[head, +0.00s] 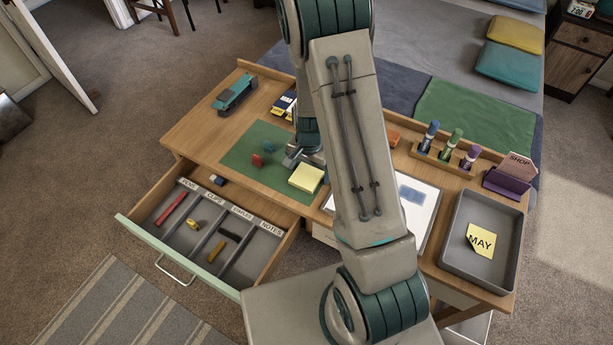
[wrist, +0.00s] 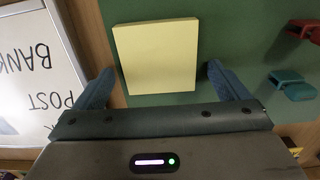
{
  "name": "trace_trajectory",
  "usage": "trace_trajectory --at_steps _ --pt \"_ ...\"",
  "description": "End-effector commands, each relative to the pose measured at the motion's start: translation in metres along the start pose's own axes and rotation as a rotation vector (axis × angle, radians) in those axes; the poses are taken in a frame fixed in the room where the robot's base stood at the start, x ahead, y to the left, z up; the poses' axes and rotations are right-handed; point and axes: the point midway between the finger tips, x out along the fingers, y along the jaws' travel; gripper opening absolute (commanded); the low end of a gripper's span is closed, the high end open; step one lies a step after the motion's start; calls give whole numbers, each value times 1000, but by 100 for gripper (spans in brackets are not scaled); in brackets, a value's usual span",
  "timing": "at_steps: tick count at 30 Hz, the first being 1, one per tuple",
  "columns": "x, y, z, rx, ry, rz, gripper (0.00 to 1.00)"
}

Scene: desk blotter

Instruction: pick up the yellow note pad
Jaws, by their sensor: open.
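The yellow note pad (head: 306,178) lies on the right edge area of the green blotter (head: 240,148). In the wrist view the pad (wrist: 156,55) is a thick pale-yellow square, flat and slightly turned. My gripper (wrist: 160,82) is open, its two blue-grey fingers on either side of the pad's near end, with nothing held. A gap shows between the right finger and the pad; the left finger is close to the pad's left side. I cannot tell the fingers' height above the blotter. In the head view my arm partly hides the gripper.
A small red item (wrist: 305,29) and a teal one (wrist: 291,86) stand to the pad's right in the wrist view. A lettered white sheet (wrist: 35,75) lies left. The labelled drawer (head: 282,247) is open. A grey tray (head: 453,262) holds a note marked MAY (head: 481,240).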

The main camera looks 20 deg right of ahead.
Motion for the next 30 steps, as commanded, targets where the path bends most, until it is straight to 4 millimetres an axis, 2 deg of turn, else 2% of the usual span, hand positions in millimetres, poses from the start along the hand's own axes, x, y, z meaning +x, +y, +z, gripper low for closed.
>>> trace_trajectory --at_steps 4,5,9,10,11,23,30 --pt "0 0 0 0 0 0 95" --pt "0 0 0 0 0 0 92" --pt "0 0 0 0 0 0 53" --pt "0 0 0 0 0 0 44" --pt "0 0 0 0 0 0 41" --pt "-5 0 0 0 1 -1 41" --pt "-30 -1 0 -3 3 -3 41"
